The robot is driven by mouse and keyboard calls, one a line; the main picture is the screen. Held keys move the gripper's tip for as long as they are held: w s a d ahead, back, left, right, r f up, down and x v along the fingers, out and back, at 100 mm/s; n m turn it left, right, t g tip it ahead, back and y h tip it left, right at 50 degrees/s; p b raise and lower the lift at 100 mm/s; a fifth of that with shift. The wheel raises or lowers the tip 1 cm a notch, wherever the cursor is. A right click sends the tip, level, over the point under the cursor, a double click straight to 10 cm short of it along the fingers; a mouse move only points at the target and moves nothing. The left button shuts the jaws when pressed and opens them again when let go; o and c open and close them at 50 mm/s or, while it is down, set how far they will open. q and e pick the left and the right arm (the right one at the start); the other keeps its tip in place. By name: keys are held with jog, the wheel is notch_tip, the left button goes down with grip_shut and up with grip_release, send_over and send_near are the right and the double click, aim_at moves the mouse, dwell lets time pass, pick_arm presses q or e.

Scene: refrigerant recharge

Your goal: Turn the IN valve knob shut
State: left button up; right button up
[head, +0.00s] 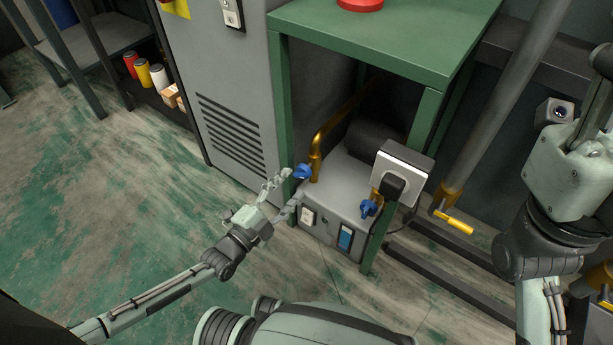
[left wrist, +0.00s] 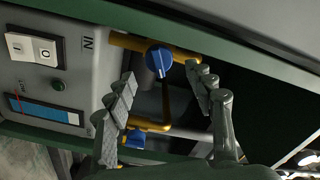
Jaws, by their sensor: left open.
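The IN valve knob (head: 302,171) is a small blue knob on a brass pipe at the left of the grey recharge unit (head: 338,190), under the green bench. In the left wrist view the knob (left wrist: 158,60) sits by the printed IN label (left wrist: 87,43). My left gripper (head: 291,186) is open, with its fingers pointing at the knob. In the left wrist view its fingertips (left wrist: 162,72) lie on either side of the knob, with gaps showing. I cannot tell whether the knob is fully between them in depth. My right gripper does not show.
A second blue knob (head: 368,208) is at the unit's right, near a socket box with a black plug (head: 393,186). The unit's front has a white rocker switch (head: 307,215) and a blue display (head: 345,237). Green bench legs (head: 284,125) stand close to the left gripper.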

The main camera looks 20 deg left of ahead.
aim_at(300, 177)
pick_arm(q)
jog(key=b+x, duration=0.1)
jog(key=x, duration=0.4)
jog(key=shift+c, duration=0.2)
jog(key=c, duration=1.1)
jog(key=shift+n, duration=0.7)
jog(key=o, duration=1.1)
jog(key=shift+o, duration=0.2)
jog(key=shift+m, duration=0.3)
